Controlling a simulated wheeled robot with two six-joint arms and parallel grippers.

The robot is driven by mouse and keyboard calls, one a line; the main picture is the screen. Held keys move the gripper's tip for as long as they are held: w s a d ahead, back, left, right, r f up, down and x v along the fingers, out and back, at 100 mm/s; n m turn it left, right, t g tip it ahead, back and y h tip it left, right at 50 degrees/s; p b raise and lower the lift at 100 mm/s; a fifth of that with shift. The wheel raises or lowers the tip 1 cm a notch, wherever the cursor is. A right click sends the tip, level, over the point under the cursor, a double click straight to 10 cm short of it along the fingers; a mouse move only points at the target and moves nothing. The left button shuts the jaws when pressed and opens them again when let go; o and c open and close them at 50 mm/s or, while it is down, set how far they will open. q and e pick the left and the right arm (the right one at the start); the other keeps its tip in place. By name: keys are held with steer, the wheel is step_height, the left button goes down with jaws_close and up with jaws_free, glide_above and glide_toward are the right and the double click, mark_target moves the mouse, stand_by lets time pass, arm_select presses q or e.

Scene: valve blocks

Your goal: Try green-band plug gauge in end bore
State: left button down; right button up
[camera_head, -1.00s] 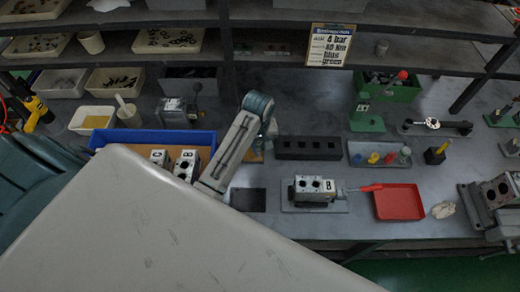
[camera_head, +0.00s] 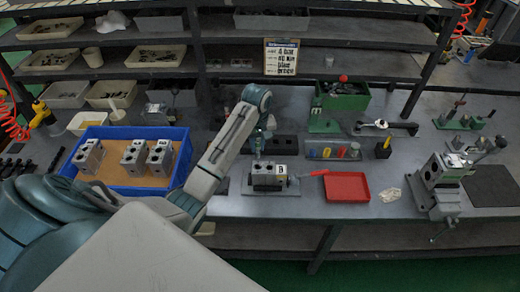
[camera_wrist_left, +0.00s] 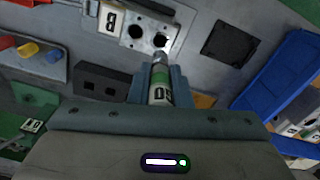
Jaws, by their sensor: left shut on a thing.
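My left gripper (camera_head: 259,148) is just behind and above a grey valve block (camera_head: 267,175) marked B, which sits on a plate on the bench. In the left wrist view the gripper (camera_wrist_left: 158,82) is shut on a plug gauge (camera_wrist_left: 159,80) with a green band and a dark-lettered label. The gauge's metal tip points at the end bore (camera_wrist_left: 166,40) of the block (camera_wrist_left: 138,30) and overlaps its lower edge in the picture. I cannot tell whether the tip is inside the bore or short of it. My right gripper is not in view.
A red tray (camera_head: 347,187) and a red-handled tool (camera_head: 314,173) lie right of the block. A blue tray (camera_head: 178,175) with three valve blocks is at left. A vise-like fixture (camera_head: 440,180) stands at right.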

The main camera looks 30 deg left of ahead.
mark_target(258, 155)
arm_select(q)
steer(key=shift+w+a+f, duration=0.1)
steer(key=shift+a, duration=0.05)
steer(key=shift+d+f, duration=0.25)
steer(key=shift+f, duration=1.25)
steer(key=shift+a+f+b, duration=0.15)
steer(key=shift+f+b, duration=0.25)
steer(key=shift+f, duration=0.45)
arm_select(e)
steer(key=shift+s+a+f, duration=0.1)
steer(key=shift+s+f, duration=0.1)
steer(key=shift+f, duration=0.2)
arm_select(q)
steer(key=shift+p, duration=0.4)
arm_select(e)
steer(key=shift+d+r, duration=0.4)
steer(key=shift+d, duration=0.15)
arm_select(q)
steer(key=shift+f, duration=0.15)
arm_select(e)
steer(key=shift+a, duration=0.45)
